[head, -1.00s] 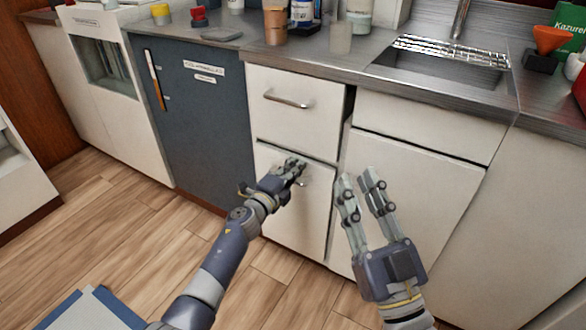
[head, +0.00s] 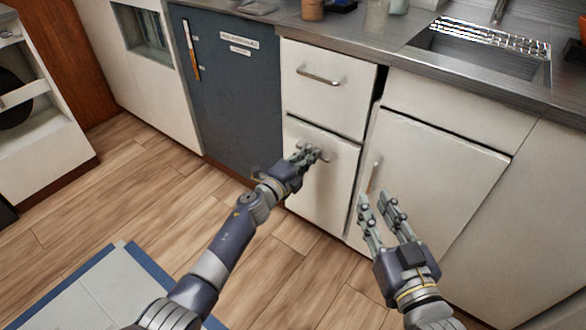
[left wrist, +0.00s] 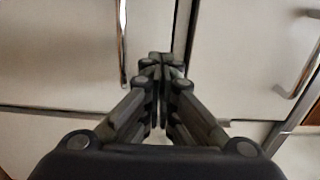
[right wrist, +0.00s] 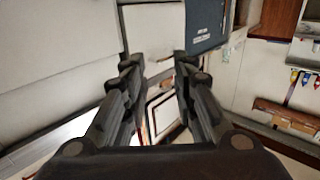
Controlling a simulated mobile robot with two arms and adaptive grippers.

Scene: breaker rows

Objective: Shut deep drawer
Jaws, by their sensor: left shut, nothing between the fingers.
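The deep drawer (head: 318,195) is the tall white lower front under a shallower white drawer (head: 325,90). Its front looks close to the cabinet face; I cannot tell whether it is fully flush. My left gripper (head: 318,153) is shut and empty, its fingertips at the upper part of the deep drawer's front, partly covering its handle (head: 327,156). In the left wrist view the closed fingertips (left wrist: 162,62) are in front of white panels; contact is unclear. My right gripper (head: 377,194) is open and empty, in front of the cupboard door to the right.
A dark blue appliance door (head: 228,90) stands left of the drawers. The white cupboard door (head: 435,180) under the sink (head: 485,55) is on the right. The steel counter edge (head: 400,50) runs above. The wooden floor (head: 150,200) in front is mostly clear.

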